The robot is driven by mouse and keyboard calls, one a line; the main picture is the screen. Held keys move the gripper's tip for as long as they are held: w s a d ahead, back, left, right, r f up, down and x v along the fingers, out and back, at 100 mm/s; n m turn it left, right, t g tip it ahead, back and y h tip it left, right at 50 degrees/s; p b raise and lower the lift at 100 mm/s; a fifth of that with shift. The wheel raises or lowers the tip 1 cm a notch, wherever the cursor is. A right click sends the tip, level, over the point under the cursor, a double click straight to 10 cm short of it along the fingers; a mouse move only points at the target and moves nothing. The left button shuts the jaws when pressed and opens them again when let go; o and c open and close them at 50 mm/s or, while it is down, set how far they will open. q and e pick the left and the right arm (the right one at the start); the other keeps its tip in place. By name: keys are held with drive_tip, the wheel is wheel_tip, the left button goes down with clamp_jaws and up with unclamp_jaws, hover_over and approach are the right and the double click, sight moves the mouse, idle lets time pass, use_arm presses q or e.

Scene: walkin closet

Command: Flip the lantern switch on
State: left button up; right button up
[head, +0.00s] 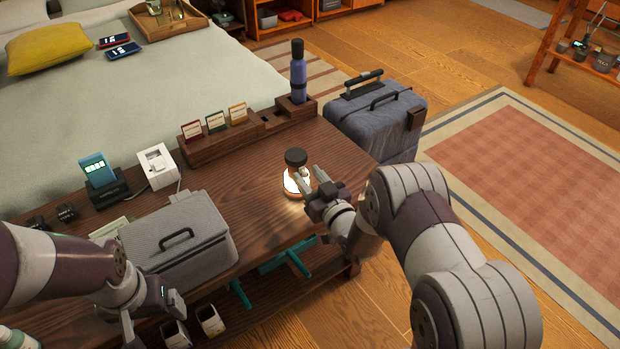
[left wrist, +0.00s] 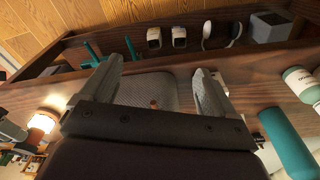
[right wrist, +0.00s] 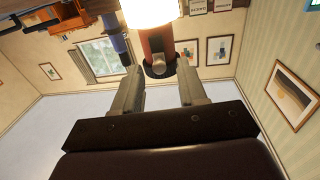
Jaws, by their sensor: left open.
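The lantern (head: 295,184) stands upright on the wooden bench with a dark cap, and its body glows bright white. In the right wrist view its glowing part (right wrist: 150,10) is at the top edge, with a brown section and a small grey knob (right wrist: 158,64) below it. My right gripper (head: 312,177) is at the lantern's right side. Its two fingers are apart, with the knob in line with the gap; contact cannot be told. My left gripper (head: 153,316) is open and empty by the bench's front edge, away from the lantern. The glowing lantern also shows in the left wrist view (left wrist: 42,122).
A grey case (head: 180,235), a phone on a stand (head: 96,172) and a white box (head: 157,167) stand on the bench. A card holder (head: 225,138) and blue bottle (head: 298,72) line its back. A suitcase (head: 375,118) stands beyond. Bench top between case and lantern is clear.

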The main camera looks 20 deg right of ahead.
drive_tip(key=p+v, duration=0.3)
drive_tip(key=v, duration=0.9)
drive_tip(key=shift+s, duration=0.35)
drive_tip(key=shift+d, duration=0.1)
